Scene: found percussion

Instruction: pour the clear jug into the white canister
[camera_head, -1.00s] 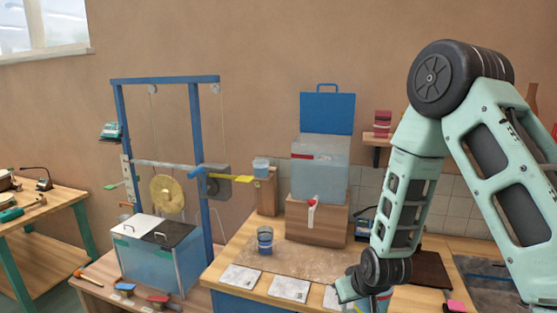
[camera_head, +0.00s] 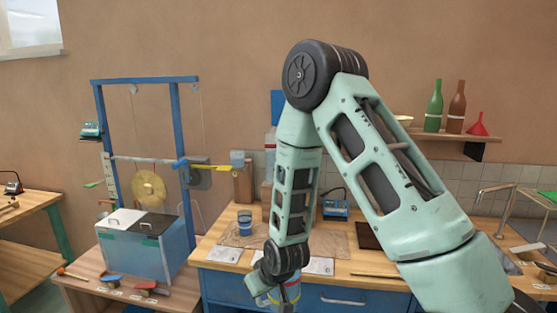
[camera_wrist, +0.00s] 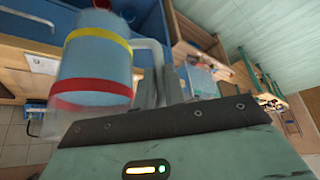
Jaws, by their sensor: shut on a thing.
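The clear jug (camera_wrist: 95,75) shows bluish in the wrist view, with a yellow band and a red band. My gripper (camera_wrist: 172,85) is shut on its pale handle (camera_wrist: 152,58). In the head view the jug (camera_head: 287,294) is partly visible at the bottom edge, below my wrist and in front of the workbench; the arm covers part of it. Whether it is tilted, I cannot tell. I cannot make out a white canister for certain in either view.
A banded blue container (camera_head: 245,222) stands on the workbench (camera_head: 212,254), left of my arm. A small cup (camera_head: 237,158) sits higher behind it. A tank (camera_head: 170,255) with white and black lids stands left. A shelf (camera_head: 450,137) holds bottles and a red funnel (camera_head: 478,124).

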